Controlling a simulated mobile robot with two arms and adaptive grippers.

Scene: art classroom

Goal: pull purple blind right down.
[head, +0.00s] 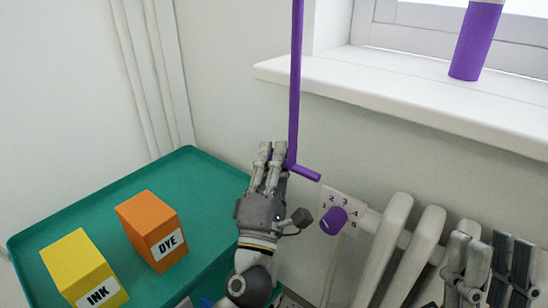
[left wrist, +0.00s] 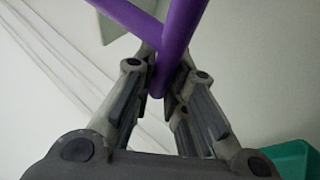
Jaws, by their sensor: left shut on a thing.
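A thin purple rod (head: 295,80) hangs down from the top of the head view and ends in a short purple crossbar (head: 303,172) pointing right. My left gripper (head: 272,158) is at the lower end of the rod, with its fingers shut on it. In the left wrist view the purple rod (left wrist: 180,40) meets another purple bar between my left gripper's fingers (left wrist: 160,85). My right gripper (head: 492,250) is at the lower right of the head view, fingers apart and empty. The blind itself is out of view.
A green tray (head: 190,165) at left holds a yellow INK box (head: 78,265) and an orange DYE box (head: 150,225). A white window sill (head: 400,100) bears a purple cylinder (head: 476,42). Below are a purple dial (head: 333,220) and a white radiator (head: 393,230).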

